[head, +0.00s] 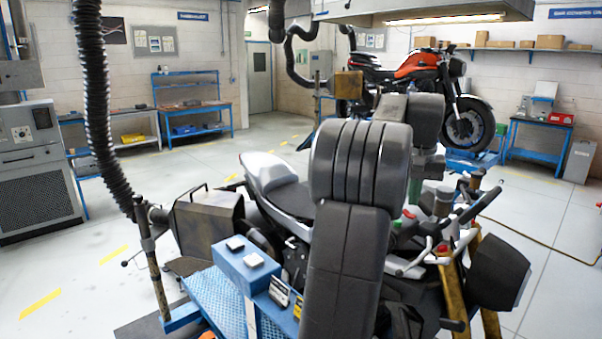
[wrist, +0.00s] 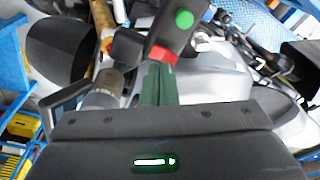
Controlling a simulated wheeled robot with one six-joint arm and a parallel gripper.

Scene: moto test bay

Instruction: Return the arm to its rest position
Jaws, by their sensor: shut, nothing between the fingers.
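My arm (head: 350,200) rises in the middle of the head view, its dark grey links bent up and forward over a motorcycle on a stand. My gripper (head: 414,202) points down above the handlebar area, its green fingers partly visible behind the arm. In the wrist view my gripper (wrist: 159,68) is shut with its green fingers together and nothing between them. Its tips appear close to a black handle-like part with a red band and a green button (wrist: 184,19). I cannot tell whether they touch. The arm is extended out over the motorcycle.
The silver and black motorcycle (head: 283,195) surrounds the gripper from below. A blue stand (head: 228,265) with small boxes is at front left. A black hose (head: 92,100) hangs at left. An orange motorcycle (head: 415,65) stands behind. Floor is open at left and right.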

